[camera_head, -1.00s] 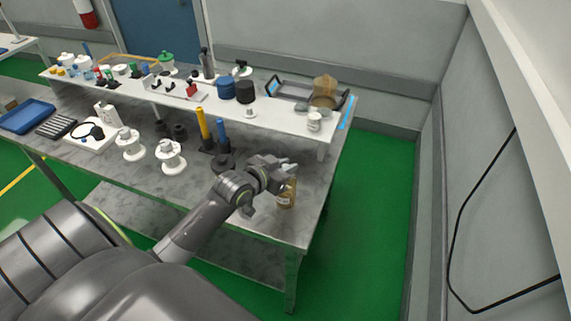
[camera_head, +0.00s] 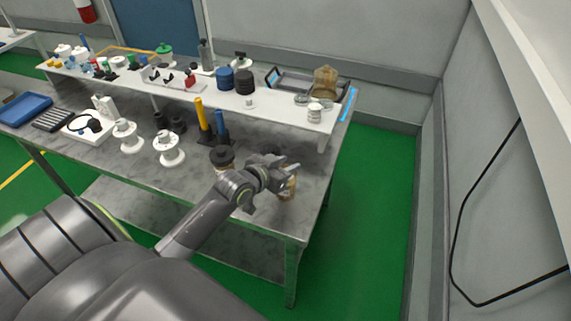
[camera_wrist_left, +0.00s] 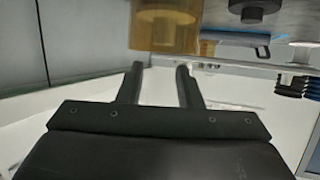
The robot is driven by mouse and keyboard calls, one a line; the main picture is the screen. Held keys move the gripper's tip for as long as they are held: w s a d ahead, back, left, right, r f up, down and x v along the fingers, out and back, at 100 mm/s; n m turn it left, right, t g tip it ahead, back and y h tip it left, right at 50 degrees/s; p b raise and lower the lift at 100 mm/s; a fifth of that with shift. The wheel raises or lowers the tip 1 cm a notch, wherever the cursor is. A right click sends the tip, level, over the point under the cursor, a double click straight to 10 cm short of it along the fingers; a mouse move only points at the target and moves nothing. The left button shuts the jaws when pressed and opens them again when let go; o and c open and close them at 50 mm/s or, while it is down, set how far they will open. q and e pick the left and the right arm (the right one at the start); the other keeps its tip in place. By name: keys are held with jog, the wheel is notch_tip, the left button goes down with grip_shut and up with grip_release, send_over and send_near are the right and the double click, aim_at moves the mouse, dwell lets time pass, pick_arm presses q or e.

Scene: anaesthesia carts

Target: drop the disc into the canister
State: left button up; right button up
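An amber canister (camera_head: 288,190) stands near the right front of the lower bench, partly hidden by my left gripper (camera_head: 290,167). In the left wrist view the amber canister (camera_wrist_left: 163,25) is at the top, just beyond the fingertips. In that view my left gripper (camera_wrist_left: 160,72) has its two fingers apart with nothing between them. I cannot single out the disc with certainty; a small flat grey round thing (camera_head: 302,99) lies on the upper shelf. My right gripper is not in view.
A dark-lidded jar (camera_head: 222,155) stands left of my gripper. White flanged spools (camera_head: 168,150) and yellow and blue upright rods (camera_head: 201,115) stand farther left.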

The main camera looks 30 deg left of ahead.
pick_arm(q)
jog(key=shift+o, duration=0.8)
jog(key=shift+s+a+r, duration=0.1)
jog(key=shift+s+r, duration=0.05)
jog(key=shift+s, duration=0.35)
jog(key=v, duration=1.6)
jog(key=shift+s+r, duration=0.15)
jog(key=shift+r, duration=0.05)
jog(key=shift+f, duration=0.1)
